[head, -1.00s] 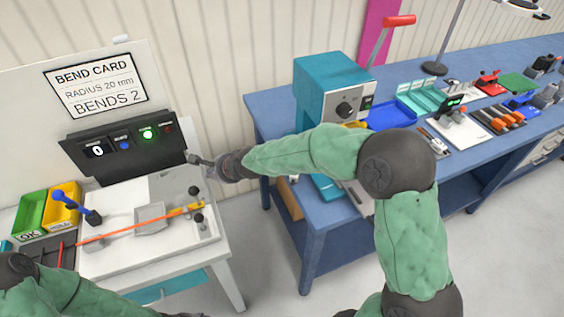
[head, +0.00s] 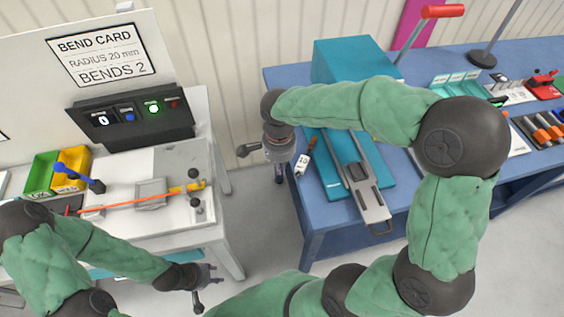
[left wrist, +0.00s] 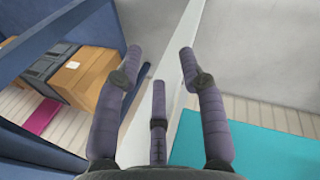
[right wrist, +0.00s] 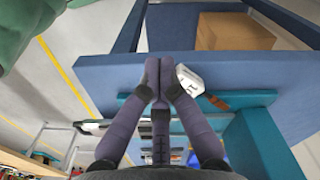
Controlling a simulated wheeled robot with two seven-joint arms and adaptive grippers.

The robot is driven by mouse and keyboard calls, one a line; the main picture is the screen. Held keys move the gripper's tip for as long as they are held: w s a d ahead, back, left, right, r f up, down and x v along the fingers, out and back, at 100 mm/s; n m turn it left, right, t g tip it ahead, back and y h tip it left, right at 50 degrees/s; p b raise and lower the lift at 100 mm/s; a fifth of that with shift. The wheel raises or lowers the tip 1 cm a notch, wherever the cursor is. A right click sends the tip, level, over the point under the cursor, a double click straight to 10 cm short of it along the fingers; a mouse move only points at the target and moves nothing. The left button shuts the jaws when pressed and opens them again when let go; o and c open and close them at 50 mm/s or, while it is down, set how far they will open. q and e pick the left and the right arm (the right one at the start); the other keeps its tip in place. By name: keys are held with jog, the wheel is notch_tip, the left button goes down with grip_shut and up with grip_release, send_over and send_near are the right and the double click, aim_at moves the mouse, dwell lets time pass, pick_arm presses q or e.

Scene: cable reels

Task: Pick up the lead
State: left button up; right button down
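An orange lead (head: 140,202) lies across the white bending bench (head: 215,222) in the head view, running toward a yellow piece at its right end. Neither gripper touches it. My left gripper (head: 206,288) is in front of that bench; its fingers stand apart and empty in the left wrist view (left wrist: 163,60). My right gripper (head: 272,160) is at the left edge of the blue table. In the right wrist view its fingertips (right wrist: 157,72) are together with nothing visible between them. A white tag with an orange-brown end (head: 303,160) lies beside it on the table; the tag also shows in the right wrist view (right wrist: 190,82).
The blue table (head: 312,205) carries a teal press (head: 350,58) with a red-handled lever. Green (head: 40,172) and yellow (head: 72,165) bins stand on the bench's left. A black panel (head: 135,130) with a lit green lamp stands behind. A floor gap separates bench and table.

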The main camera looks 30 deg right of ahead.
aim_at(303, 163)
pick_arm(q)
notch_tip(303, 163, down, 3)
jog(key=shift+r+b, duration=0.1)
jog(key=shift+b, duration=1.15)
pick_arm(e)
jog(key=w+d+f, duration=0.1)
jog(key=d+f, duration=0.3)
jog(key=f, duration=0.3)
jog(key=shift+f, duration=0.15)
jog(key=shift+w, duration=0.1)
